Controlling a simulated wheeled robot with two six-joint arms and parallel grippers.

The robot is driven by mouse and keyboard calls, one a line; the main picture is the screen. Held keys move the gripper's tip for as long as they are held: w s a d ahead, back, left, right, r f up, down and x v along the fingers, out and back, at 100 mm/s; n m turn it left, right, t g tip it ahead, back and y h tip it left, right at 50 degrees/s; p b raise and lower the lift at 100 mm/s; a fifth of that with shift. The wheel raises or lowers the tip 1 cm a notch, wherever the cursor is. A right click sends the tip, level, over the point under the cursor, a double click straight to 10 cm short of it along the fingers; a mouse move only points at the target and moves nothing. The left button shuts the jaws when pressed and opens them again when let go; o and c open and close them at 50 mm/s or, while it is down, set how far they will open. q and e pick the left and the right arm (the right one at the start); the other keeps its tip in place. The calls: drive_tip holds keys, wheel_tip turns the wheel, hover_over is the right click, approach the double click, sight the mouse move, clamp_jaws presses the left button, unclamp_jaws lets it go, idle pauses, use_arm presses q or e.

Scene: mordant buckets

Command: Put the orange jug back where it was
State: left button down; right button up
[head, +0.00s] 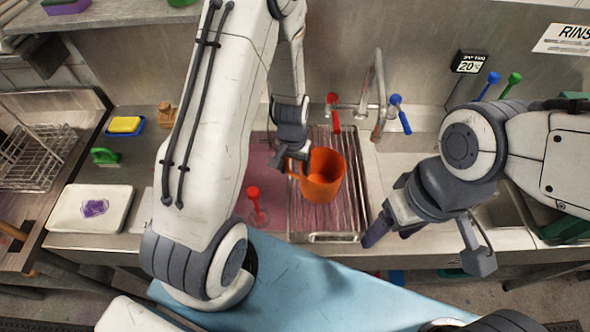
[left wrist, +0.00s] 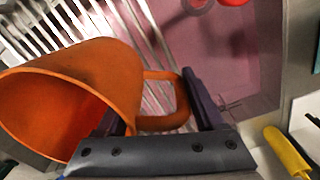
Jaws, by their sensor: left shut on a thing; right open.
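The orange jug (head: 326,176) is over the wire rack (head: 340,222) at the middle sink. I cannot tell whether it touches the rack. My left gripper (head: 288,158) is on the jug's left side, shut on its handle. In the left wrist view the jug (left wrist: 95,82) lies to the left, its open mouth in view, and its loop handle (left wrist: 172,88) sits between the fingers of the left gripper (left wrist: 160,112). My right gripper (head: 428,243) is open and empty to the right of the rack, over the counter's front edge.
A red-topped glass piece (head: 257,205) stands left of the rack over the pink basin. Taps with red (head: 333,113) and blue (head: 400,114) handles rise behind. A white tray (head: 70,222), a green-handled item (head: 104,156) and a yellow sponge (head: 125,124) are at left.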

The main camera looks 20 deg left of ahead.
use_arm(q)
drive_tip(key=shift+f, duration=0.6)
drive_tip(key=shift+f, duration=0.2)
unclamp_jaws()
drive_tip(key=shift+r, duration=0.1)
